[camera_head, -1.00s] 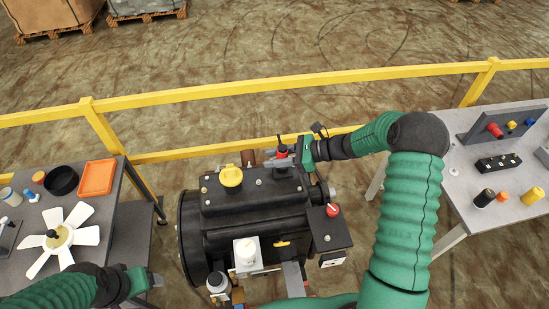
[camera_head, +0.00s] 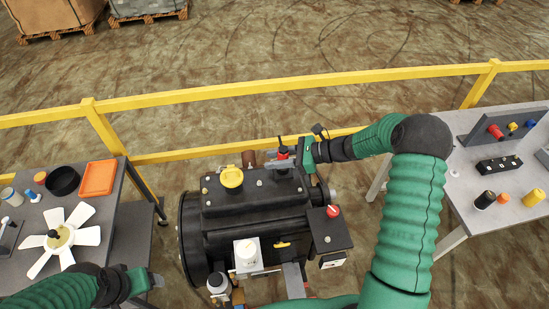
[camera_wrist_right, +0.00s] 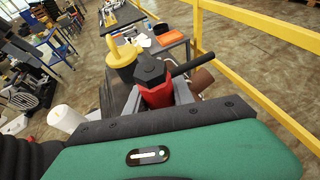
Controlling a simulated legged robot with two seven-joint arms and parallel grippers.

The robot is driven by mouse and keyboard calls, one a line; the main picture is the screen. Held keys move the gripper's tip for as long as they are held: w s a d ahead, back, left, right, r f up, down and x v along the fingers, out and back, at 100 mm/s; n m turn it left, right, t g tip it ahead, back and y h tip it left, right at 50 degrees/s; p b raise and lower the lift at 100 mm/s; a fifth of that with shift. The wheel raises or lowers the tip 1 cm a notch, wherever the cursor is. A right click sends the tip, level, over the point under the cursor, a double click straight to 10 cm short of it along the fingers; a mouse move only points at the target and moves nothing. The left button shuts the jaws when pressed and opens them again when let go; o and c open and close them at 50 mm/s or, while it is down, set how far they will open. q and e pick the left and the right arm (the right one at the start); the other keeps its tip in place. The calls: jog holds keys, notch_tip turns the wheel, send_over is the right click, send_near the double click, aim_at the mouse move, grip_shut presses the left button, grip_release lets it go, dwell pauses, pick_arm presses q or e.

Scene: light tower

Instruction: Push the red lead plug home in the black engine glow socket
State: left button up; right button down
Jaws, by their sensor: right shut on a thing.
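The black engine (camera_head: 262,215) stands in the middle of the head view, with a yellow cap (camera_head: 231,177) on top. My right gripper (camera_head: 290,163) reaches in from the right to the engine's far top edge. It is shut on the red plug (camera_head: 283,154), which also shows in the right wrist view (camera_wrist_right: 156,94) between the grey fingers, with a black hex top and a black lead. The plug stands roughly upright at the engine top. The socket under it is hidden, so I cannot tell how deep it sits. My left gripper (camera_head: 150,281) is low at the left, away from the engine; its jaws are unclear.
A yellow railing (camera_head: 250,88) runs close behind the engine. The left table (camera_head: 98,215) holds a white fan (camera_head: 60,237) and an orange tray (camera_head: 98,178). The right table (camera_head: 480,150) holds several coloured plugs and a black block (camera_head: 498,163). A red knob (camera_head: 333,211) sits on the engine's right box.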

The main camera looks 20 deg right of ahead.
jog(key=shift+f+b, duration=0.75)
jog(key=shift+f, duration=0.35)
jog(key=shift+s+f, duration=0.1)
jog(key=shift+f, duration=0.05)
jog(key=shift+s+f, duration=0.1)
jog(key=shift+f, duration=0.05)
dwell(0.5)
jog(key=shift+w+r+p, duration=0.25)
jog(key=shift+r+p, duration=0.5)
jog(key=shift+d+r+p, duration=0.1)
jog(key=shift+r+p, duration=0.2)
jog(key=shift+r, duration=0.2)
jog(key=shift+s+r, duration=0.1)
jog(key=shift+w, duration=0.25)
